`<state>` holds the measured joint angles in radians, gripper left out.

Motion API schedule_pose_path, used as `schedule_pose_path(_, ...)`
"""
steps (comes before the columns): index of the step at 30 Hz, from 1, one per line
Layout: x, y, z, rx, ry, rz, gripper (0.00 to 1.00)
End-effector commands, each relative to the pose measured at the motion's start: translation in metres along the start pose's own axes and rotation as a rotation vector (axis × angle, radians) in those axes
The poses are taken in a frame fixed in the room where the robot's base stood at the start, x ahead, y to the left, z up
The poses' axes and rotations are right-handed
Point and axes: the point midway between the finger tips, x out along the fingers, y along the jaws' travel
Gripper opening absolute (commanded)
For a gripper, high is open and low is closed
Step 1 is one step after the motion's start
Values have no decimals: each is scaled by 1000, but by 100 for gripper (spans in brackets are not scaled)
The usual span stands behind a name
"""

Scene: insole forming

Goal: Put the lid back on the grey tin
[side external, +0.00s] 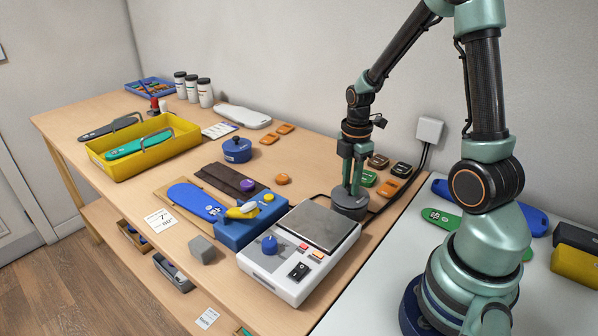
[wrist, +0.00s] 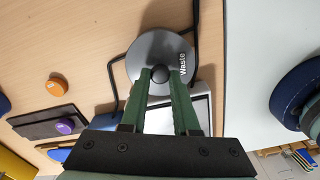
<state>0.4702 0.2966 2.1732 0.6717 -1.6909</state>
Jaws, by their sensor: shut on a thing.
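The grey tin (side external: 349,207) stands on the wooden table behind the scale's right corner. My gripper (side external: 350,186) is directly above it, pointing down. In the wrist view my gripper (wrist: 160,76) is shut on the dark round knob of the grey lid (wrist: 147,52). The lid is round and appears centred over the tin. The word "Waste" shows near its right edge. The fingers hide part of the lid. I cannot tell whether the lid rests fully on the rim or sits slightly above it.
A white scale (side external: 300,245) with a metal plate stands close in front of the tin. Orange, green and dark small pieces (side external: 378,161) lie behind it. A black cable (side external: 408,172) runs beside it. A blue lidded pot (side external: 237,150) stands farther left.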

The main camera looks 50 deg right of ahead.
Motion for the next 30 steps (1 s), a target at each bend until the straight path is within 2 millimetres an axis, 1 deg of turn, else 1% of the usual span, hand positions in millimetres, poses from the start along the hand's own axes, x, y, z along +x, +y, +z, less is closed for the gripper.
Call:
schedule_pose_path(9,0,0,0,0,0,0,0)
schedule_pose_path(10,0,0,0,0,0,0,40)
schedule_pose_path(12,0,0,0,0,0,0,64)
schedule_pose_path(19,0,0,0,0,0,0,64)
schedule_pose_path(20,0,0,0,0,0,0,75)
schedule_pose_path(21,0,0,0,0,0,0,91)
schedule_pose_path(22,0,0,0,0,0,0,94)
schedule_pose_path(30,0,0,0,0,0,0,94)
